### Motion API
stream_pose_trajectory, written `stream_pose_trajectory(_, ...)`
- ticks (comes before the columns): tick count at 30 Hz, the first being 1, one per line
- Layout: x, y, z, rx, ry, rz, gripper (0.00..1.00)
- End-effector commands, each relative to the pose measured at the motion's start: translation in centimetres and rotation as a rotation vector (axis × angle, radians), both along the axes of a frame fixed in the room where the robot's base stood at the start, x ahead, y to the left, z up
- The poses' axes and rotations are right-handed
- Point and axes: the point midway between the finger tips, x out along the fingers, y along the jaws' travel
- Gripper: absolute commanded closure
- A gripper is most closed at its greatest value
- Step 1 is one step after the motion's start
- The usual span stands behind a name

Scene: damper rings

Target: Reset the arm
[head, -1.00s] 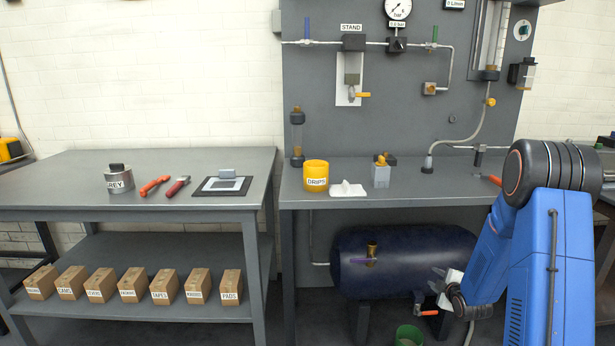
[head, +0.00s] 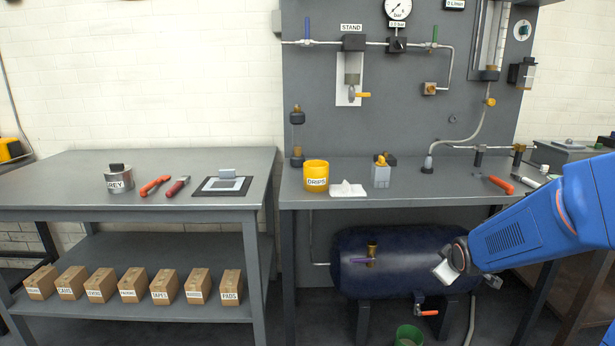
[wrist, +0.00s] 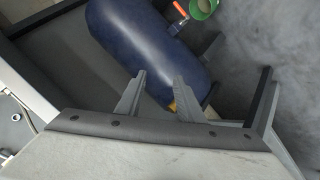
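My blue arm reaches in from the right edge in the head view, and its wrist (head: 455,258) is in front of the right end of the dark blue tank (head: 400,262). My gripper shows in the wrist view (wrist: 158,84), with its two grey fingers apart and nothing between them. The tank (wrist: 145,45) lies beyond the fingertips in that view. In the head view the fingers are mostly hidden behind the wrist.
The workbench (head: 450,190) above the tank holds a yellow DRIPS cup (head: 316,177), a white cloth (head: 348,190) and an orange-handled tool (head: 502,185). A green bucket (head: 408,336) stands on the floor. The left bench (head: 70,180) holds tools, with several boxes below.

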Motion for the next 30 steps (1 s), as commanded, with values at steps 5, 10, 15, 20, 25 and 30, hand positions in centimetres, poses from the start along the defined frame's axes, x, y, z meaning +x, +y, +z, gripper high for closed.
stream_pose_trajectory(5, -4.6, 1.8, 2.5, 0.079, 0.04, -0.077, 0.66)
stream_pose_trajectory(10, -9.2, 3.5, 4.2, 0.158, 0.086, -0.154, 0.66)
stream_pose_trajectory(15, -14.2, 5.1, 5.4, 0.237, 0.133, -0.229, 0.66)
stream_pose_trajectory(20, -19.1, 6.6, 6.3, 0.309, 0.18, -0.297, 0.66)
stream_pose_trajectory(25, -24.5, 8.1, 6.8, 0.383, 0.233, -0.368, 0.66)
stream_pose_trajectory(30, -29.5, 9.4, 7.0, 0.447, 0.285, -0.433, 0.66)
